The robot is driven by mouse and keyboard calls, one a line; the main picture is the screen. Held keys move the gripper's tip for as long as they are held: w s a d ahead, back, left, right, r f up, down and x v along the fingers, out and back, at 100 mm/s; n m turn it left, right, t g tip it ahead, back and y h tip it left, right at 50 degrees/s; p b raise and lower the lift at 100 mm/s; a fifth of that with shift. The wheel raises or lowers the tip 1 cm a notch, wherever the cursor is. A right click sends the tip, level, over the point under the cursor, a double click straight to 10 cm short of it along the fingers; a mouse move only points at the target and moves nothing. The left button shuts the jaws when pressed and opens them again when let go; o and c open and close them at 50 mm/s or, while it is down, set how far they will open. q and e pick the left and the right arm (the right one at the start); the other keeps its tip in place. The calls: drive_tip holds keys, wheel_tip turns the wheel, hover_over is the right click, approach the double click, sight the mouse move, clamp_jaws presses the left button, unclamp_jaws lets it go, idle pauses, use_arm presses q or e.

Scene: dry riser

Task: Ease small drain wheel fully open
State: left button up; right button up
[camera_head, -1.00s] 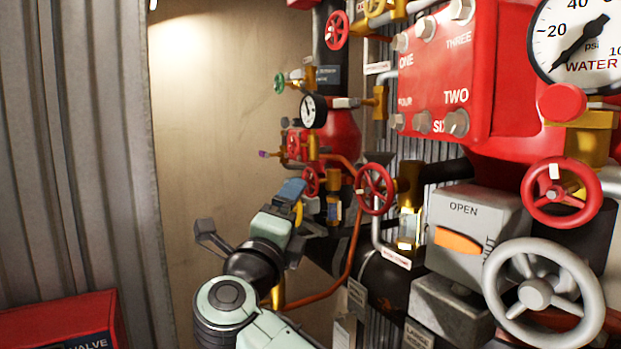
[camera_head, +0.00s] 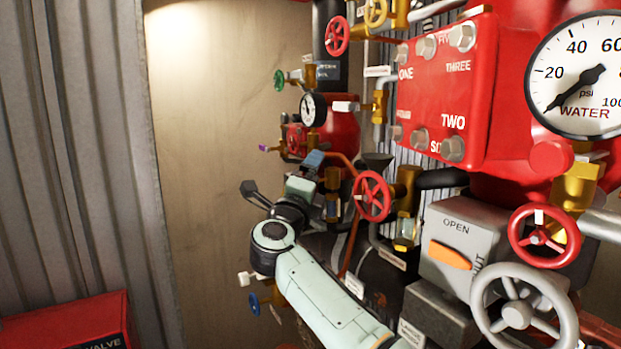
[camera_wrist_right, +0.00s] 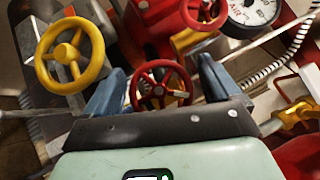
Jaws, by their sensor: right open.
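My right gripper (camera_head: 284,176) is at the end of the pale green arm in the head view, in front of the small far valves. In the right wrist view my right gripper (camera_wrist_right: 161,72) has its two blue fingers apart. A small red handwheel (camera_wrist_right: 160,84) shows between the fingers, its lower rim partly hidden by the gripper body. I cannot tell whether the fingers touch it. Which wheel is the drain wheel is not marked. In the head view, a small red wheel (camera_head: 294,141) shows just beyond the gripper. My left gripper is not in view.
A larger red wheel (camera_head: 372,196) stands right of the gripper. A grey wheel (camera_head: 522,312) and a red wheel (camera_head: 544,236) are nearer right. A blue wheel (camera_head: 254,304) is below the arm. A yellow wheel (camera_wrist_right: 70,55) is left in the wrist view. The beige wall (camera_head: 210,150) is clear.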

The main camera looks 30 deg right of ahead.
drive_tip(key=shift+s, duration=0.1)
drive_tip(key=c, duration=1)
drive_tip(key=shift+n+g+y, duration=0.8)
drive_tip(key=shift+n+y, duration=0.4)
drive_tip(key=shift+n, duration=0.5)
drive_tip(key=o, duration=1)
drive_tip(key=shift+f, duration=0.1)
